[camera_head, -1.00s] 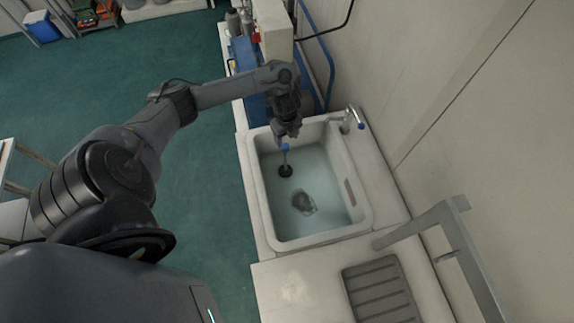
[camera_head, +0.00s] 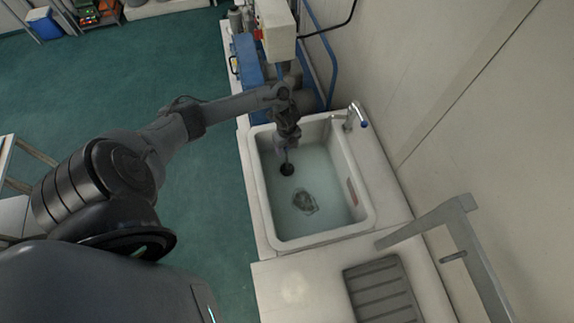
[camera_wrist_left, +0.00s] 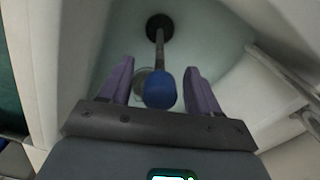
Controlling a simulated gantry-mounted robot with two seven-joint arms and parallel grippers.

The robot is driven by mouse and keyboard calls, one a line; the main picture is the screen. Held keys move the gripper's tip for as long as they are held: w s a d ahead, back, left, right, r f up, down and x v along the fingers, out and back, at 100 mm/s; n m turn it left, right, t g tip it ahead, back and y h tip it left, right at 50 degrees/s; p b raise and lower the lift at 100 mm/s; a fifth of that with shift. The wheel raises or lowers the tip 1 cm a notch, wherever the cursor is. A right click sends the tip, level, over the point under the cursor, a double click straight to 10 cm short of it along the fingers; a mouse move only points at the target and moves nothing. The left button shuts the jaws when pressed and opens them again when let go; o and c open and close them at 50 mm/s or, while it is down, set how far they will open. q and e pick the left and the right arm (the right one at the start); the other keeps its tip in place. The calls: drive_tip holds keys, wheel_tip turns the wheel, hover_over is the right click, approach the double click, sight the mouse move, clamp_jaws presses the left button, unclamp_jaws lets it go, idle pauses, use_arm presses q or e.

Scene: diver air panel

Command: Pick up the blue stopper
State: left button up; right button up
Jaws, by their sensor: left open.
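The blue stopper shows in the left wrist view as a blue knob (camera_wrist_left: 160,90) on a thin rod that runs to a black round base (camera_wrist_left: 159,27). In the head view the black base (camera_head: 287,169) stands in the sink, and the blue knob is hidden by my gripper. My left gripper (camera_head: 287,150) reaches down into the sink above the base. In the left wrist view my left gripper (camera_wrist_left: 160,80) is open, with one finger on each side of the blue knob and a gap on both sides. My right gripper is not in view.
The white sink (camera_head: 258,200) holds water, with a grey round object (camera_head: 305,202) at its bottom. A faucet (camera_head: 352,116) stands at the right rim. A ridged drainboard (camera_head: 383,291) lies in front. Blue pipes and a machine stand behind.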

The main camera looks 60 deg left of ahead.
use_arm(q)
clamp_jaws()
idle(1.4)
